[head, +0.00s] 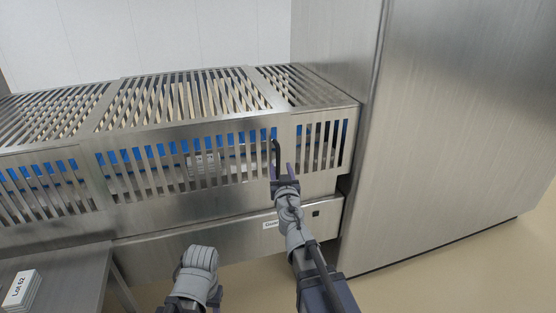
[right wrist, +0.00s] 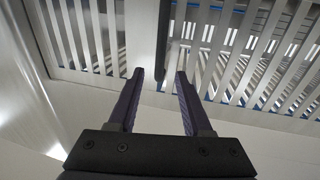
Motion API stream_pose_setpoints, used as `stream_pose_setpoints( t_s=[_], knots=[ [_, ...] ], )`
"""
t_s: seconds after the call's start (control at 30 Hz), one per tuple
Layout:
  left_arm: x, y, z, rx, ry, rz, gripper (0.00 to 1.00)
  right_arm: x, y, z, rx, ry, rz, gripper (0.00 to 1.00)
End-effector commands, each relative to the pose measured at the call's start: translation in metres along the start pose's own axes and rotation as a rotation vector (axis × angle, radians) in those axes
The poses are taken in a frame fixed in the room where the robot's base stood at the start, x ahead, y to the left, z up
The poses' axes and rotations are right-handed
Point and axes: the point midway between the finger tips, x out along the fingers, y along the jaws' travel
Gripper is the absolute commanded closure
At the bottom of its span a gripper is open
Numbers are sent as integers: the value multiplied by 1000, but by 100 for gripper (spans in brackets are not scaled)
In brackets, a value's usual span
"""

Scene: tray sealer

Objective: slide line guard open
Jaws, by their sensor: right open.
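The line guard (head: 200,128) is a slotted metal cover in several panels along the machine. A dark upright handle (head: 276,152) stands on its front face, near the seam with the right end panel. My right gripper (head: 284,171) is open at the handle's lower part. In the right wrist view its two purple fingers (right wrist: 160,74) are spread and point at the slotted face, with the dark handle (right wrist: 163,45) showing between and beyond their tips. I cannot tell whether they touch it. My left arm shows at the bottom of the head view, but its gripper does not.
A tall steel cabinet (head: 455,120) stands close on the right. A smooth drawer-like panel (head: 190,240) runs below the guard. A grey side table (head: 75,275) with a "Lot 62" block (head: 20,290) is at lower left. Floor shows at lower right.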

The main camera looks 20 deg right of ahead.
Motion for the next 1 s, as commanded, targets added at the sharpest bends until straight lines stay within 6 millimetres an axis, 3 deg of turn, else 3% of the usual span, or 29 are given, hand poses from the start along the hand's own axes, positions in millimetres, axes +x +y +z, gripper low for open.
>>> stream_pose_setpoints(
  t_s=[0.27,0.7,1.0],
  knots=[
    [0,0,0,0,0,0,50,12,0,0,0,0,1,50],
    [0,0,0,0,0,0,50,73,-1,0,0,0,0,50],
    [0,0,0,0,0,0,50,78,0,0,0,0,1,50]
  ],
)
